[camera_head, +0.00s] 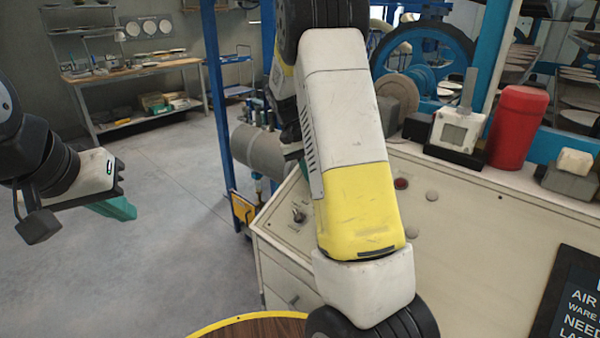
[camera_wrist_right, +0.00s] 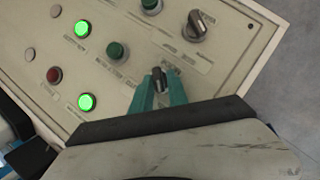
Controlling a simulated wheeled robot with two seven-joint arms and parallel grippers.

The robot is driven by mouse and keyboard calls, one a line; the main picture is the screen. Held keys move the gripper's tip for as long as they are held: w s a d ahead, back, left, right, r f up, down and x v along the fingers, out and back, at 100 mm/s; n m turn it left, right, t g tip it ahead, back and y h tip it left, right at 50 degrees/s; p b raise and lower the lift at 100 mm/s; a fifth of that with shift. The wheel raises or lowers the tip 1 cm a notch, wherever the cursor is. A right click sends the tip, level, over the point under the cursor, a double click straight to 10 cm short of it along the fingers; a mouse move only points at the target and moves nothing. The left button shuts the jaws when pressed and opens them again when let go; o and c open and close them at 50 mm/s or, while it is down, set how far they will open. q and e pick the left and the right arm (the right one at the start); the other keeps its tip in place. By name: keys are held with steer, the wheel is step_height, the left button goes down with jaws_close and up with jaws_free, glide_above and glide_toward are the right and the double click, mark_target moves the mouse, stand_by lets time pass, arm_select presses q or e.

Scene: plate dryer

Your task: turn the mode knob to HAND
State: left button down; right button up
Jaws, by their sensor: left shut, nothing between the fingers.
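The control panel (camera_wrist_right: 125,50) fills much of the right wrist view. A large dark knob with a grey pointer (camera_wrist_right: 197,25) sits near its corner. A smaller dark knob (camera_wrist_right: 158,76) shows between the teal fingertips of my right gripper (camera_wrist_right: 160,84). Those fingers are apart, one on each side of it; I cannot tell whether they press on it. The labels are too blurred to read, so I cannot tell which knob is the mode knob. In the head view my right arm hides its own gripper. My left gripper (camera_head: 112,207) is shut and empty, away from the panel.
Green lit buttons (camera_wrist_right: 86,102), dark green buttons (camera_wrist_right: 117,52) and a red button (camera_wrist_right: 54,74) lie close by. A red cylinder (camera_head: 518,125) and a small boxy gauge (camera_head: 457,130) stand behind the panel. The floor (camera_head: 160,260) at left is clear.

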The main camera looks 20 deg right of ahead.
steer(key=shift+o, duration=0.5)
steer(key=shift+d, duration=0.2)
steer(key=shift+w+a+r, duration=0.1)
steer(key=shift+r, duration=0.1)
steer(key=v, duration=0.7)
steer(key=shift+r, duration=0.15)
